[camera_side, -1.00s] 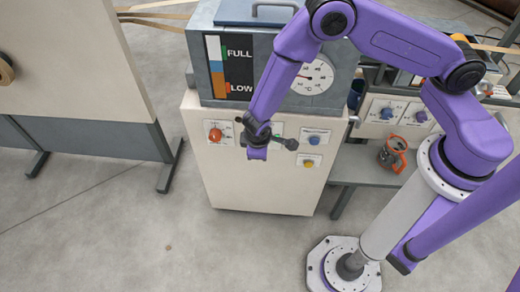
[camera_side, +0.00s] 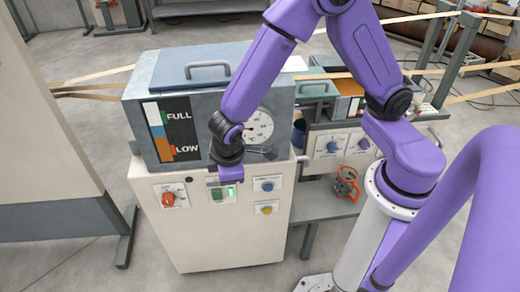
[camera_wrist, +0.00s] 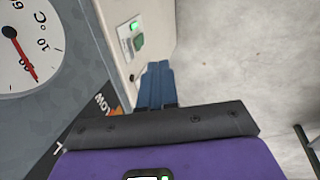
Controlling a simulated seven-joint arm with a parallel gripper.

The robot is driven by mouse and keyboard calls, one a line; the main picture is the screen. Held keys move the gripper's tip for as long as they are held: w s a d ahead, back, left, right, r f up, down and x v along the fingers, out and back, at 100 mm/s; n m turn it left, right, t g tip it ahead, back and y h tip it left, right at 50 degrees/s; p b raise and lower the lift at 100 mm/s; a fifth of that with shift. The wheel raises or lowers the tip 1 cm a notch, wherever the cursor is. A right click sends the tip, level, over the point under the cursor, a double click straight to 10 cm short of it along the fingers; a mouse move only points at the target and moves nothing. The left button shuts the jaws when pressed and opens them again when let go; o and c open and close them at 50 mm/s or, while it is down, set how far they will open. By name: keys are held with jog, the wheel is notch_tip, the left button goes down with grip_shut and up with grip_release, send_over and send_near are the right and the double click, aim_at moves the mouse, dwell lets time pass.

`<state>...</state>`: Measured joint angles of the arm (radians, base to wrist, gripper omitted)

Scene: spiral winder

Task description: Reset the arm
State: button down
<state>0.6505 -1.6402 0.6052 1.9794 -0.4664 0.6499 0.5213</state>
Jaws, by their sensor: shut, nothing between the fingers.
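My gripper (camera_wrist: 157,72) is shut and empty; its blue fingers lie together in the wrist view, in front of the cream cabinet's side of the picture. In the side view my purple wrist hangs in front of the cream cabinet (camera_side: 215,240), just above the lit green switch (camera_side: 222,193). My fingertips are hard to make out there. The green switch also shows in the wrist view (camera_wrist: 138,42), up and left of my fingers. I cannot tell the exact gap between the fingers and the cabinet.
The panel also has a red knob (camera_side: 168,199), a blue knob (camera_side: 267,185) and a yellow knob (camera_side: 267,208). Above is a grey tank (camera_side: 135,110) with a level gauge (camera_side: 170,128) and a round dial (camera_side: 259,126). A lower shelf (camera_side: 325,210) stands right.

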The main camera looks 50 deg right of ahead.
jog(key=s+d+r+n+g+y, duration=0.1)
jog(key=s+d+r, duration=0.5)
jog(key=s, duration=0.3)
jog(key=s+d+r+n+g+y, duration=0.1)
jog(key=s+d+r, duration=0.5)
jog(key=s+r, duration=0.1)
jog(key=shift+s+d+n, duration=0.2)
jog(key=shift+s+n, duration=0.2)
jog(key=shift+s, duration=0.5)
jog(key=shift+w, duration=0.1)
dwell(2.1)
jog(key=w+a+f+m+t+h, duration=0.1)
jog(key=w+a+f, duration=0.35)
jog(key=w, duration=0.25)
jog(key=w+a+f+m+t+h, duration=0.1)
jog(key=w+a+f, duration=0.3)
jog(key=w+a, duration=0.25)
jog(key=w+a+f, duration=0.1)
jog(key=w+f, duration=0.3)
jog(key=f, duration=0.4)
jog(key=w+a+f+m+t+h, duration=0.1)
jog(key=w+a+f, duration=0.1)
jog(key=w+f, duration=0.3)
jog(key=shift+w+f+m+h, duration=0.3)
jog(key=shift+f, duration=1.85)
